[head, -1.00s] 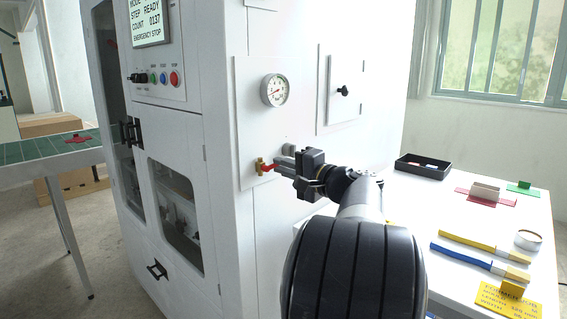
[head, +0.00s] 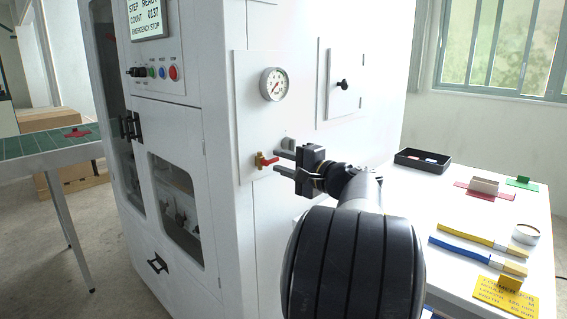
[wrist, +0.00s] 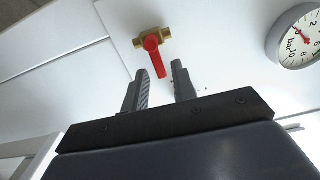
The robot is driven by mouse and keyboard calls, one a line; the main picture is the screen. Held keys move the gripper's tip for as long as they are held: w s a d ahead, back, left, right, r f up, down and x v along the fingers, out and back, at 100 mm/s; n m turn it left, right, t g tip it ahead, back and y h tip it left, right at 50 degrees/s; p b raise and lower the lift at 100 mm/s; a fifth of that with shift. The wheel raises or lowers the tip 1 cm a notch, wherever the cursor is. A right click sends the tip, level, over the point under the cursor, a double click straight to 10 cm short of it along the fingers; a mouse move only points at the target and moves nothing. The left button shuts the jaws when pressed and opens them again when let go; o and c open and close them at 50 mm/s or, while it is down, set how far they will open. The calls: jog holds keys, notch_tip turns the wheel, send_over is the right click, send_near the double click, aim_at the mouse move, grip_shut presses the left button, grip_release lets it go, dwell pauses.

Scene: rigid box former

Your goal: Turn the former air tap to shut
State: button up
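The air tap (head: 261,161) is on the white panel of the former, with a brass body and a red lever handle (head: 271,161). In the wrist view the tap body (wrist: 139,42) shows with the red handle (wrist: 155,57) lying roughly square across it. In the head view the handle points right. My gripper (head: 279,161) is open, with one finger above and one below the line of the handle. In the wrist view the handle's end shows between the parted fingertips (wrist: 160,72), with a gap on each side, and nothing is held.
A round pressure gauge (head: 274,84) is above the tap; its needle in the wrist view (wrist: 300,32) is near 0. A small hatch with a black knob (head: 342,85) is to the upper right. A white table (head: 400,212) with a black tray (head: 422,161) stands at the right.

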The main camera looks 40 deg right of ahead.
jog(key=shift+o, duration=0.4)
jog(key=shift+s, duration=0.1)
jog(key=shift+s, duration=0.35)
jog(key=s, duration=1)
jog(key=shift+d, duration=0.4)
